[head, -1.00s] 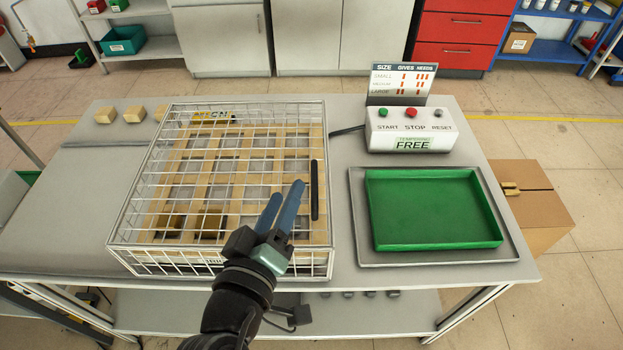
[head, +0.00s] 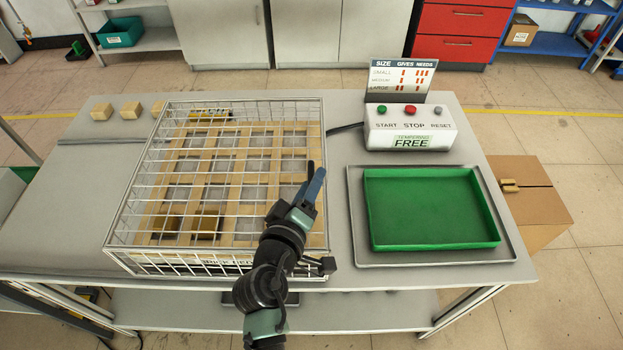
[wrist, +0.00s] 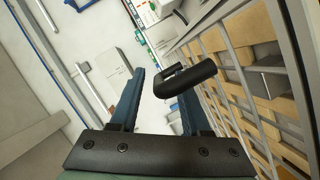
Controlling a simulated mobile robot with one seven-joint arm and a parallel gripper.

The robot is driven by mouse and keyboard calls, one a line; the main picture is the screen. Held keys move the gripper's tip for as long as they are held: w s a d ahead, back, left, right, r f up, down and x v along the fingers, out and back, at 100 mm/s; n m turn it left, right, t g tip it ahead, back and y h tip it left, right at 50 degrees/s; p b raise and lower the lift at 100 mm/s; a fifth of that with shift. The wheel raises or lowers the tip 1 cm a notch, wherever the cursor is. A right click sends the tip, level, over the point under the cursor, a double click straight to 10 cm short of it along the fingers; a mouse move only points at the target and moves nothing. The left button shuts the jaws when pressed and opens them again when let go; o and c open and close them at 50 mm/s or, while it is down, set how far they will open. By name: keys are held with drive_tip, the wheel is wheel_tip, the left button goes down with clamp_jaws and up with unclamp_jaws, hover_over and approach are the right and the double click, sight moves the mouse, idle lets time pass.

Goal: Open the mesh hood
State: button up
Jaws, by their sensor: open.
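The mesh hood (head: 215,108) is a white wire cage lying shut over a wooden grid on the table in the head view. Its black bar handle (wrist: 186,78) stands off the mesh side in the wrist view; in the head view my gripper largely hides it. My gripper (head: 315,171) is at the hood's right side, its blue fingers pointing away from me. In the wrist view the fingers (wrist: 162,86) are apart and empty. The handle lies at the right fingertip, with one end reaching into the gap; I cannot tell whether they touch.
A green tray (head: 432,242) on a grey plate lies right of the hood. A control box (head: 410,140) with buttons and a size sign (head: 398,80) stand behind it. Several wooden blocks (head: 131,110) sit at the back left. Bare table separates hood and tray.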

drive_tip(key=shift+w+d+f, duration=0.1)
drive_tip(key=shift+w+d, duration=0.05)
drive_tip(key=shift+w, duration=0.3)
clamp_jaws()
idle(1.2)
